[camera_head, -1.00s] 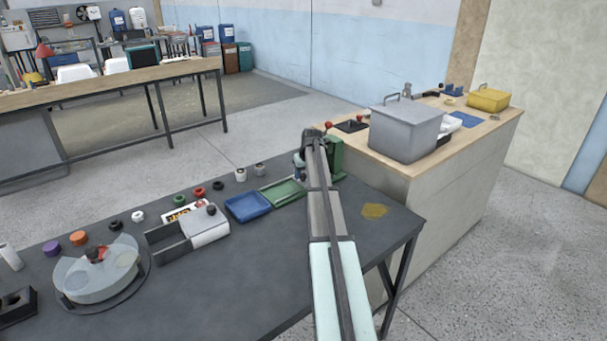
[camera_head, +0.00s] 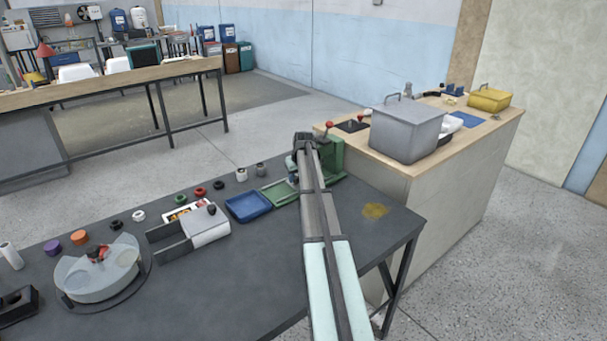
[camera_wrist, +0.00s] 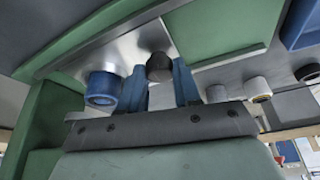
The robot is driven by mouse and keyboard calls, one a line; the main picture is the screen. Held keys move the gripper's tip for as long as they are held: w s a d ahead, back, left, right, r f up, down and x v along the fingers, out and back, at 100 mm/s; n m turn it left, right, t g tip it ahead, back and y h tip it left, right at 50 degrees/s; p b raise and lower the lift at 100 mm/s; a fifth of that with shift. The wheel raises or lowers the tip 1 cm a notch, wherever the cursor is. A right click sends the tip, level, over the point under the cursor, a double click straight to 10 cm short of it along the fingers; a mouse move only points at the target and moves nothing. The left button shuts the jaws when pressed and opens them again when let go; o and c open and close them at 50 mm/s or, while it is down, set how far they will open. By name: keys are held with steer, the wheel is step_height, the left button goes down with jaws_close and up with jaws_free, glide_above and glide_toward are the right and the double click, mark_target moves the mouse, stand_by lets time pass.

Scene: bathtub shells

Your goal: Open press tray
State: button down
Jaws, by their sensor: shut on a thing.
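The green press (camera_head: 334,157) stands at the right end of the dark table, partly hidden behind my arm. In the wrist view its green body (camera_wrist: 215,30) surrounds a bare metal plate (camera_wrist: 110,55), which appears to be the press tray. A dark round knob (camera_wrist: 158,68) is between the blue fingers of my gripper (camera_wrist: 160,86), which is shut on it. In the head view my gripper (camera_head: 305,160) is at the press's left side, its fingers mostly hidden. A blue cylinder (camera_wrist: 103,88) is just left of the fingers in the wrist view.
A green tray (camera_head: 277,194) and a blue tray (camera_head: 247,207) lie left of my arm. A grey box (camera_head: 195,230), a round clear container (camera_head: 95,275) and several small round pieces occupy the table further left. A wooden-topped counter (camera_head: 450,130) stands close on the right.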

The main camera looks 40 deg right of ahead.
steer(key=a, duration=1)
steer(key=shift+a, duration=0.25)
steer(key=c, duration=0.8)
jaws_free()
steer(key=v, duration=1.3)
steer(key=shift+s+r, duration=0.2)
steer(key=shift+r, duration=0.15)
